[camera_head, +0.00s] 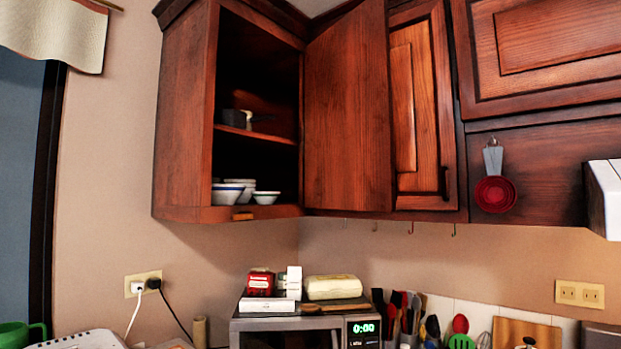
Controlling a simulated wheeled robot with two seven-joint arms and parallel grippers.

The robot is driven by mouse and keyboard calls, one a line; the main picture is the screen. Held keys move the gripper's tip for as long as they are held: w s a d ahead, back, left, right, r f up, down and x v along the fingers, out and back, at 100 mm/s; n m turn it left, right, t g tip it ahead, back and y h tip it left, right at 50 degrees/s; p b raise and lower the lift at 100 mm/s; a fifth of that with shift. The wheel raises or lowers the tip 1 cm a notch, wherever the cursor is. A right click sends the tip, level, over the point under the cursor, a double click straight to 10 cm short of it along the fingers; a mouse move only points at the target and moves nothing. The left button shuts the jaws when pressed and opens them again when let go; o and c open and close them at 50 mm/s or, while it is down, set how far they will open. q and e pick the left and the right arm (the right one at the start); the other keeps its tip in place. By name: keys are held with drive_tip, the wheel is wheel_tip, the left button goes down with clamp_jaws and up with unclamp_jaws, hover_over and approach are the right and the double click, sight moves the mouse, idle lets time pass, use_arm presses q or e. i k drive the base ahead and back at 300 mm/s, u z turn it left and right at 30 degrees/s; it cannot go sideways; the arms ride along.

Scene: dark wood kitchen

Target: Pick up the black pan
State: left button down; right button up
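A small dark object (235,118), possibly the black pan, stands on the upper shelf of the open wall cabinet (180,130). It sits in deep shadow, so I cannot tell its shape for sure. A pale part shows at its right side. No other black pan is clearly visible. Neither of my grippers shows in the head view.
White bowls (265,198) stand on the cabinet's bottom. The cabinet door (348,115) stands open on the right. Below, a microwave (285,324) carries boxes and a wrapped loaf (333,287). Utensils (460,325) stand to its right. A red measuring-cup set (495,194) hangs at right.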

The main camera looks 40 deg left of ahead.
sight(233, 118)
drive_tip(key=u, duration=1.4)
drive_tip(key=k, duration=1.35)
drive_tip(key=z, duration=0.65)
drive_tip(key=i, duration=1.2)
drive_tip(key=u, duration=0.65)
drive_tip(key=i, duration=0.45)
drive_tip(key=u, duration=0.45)
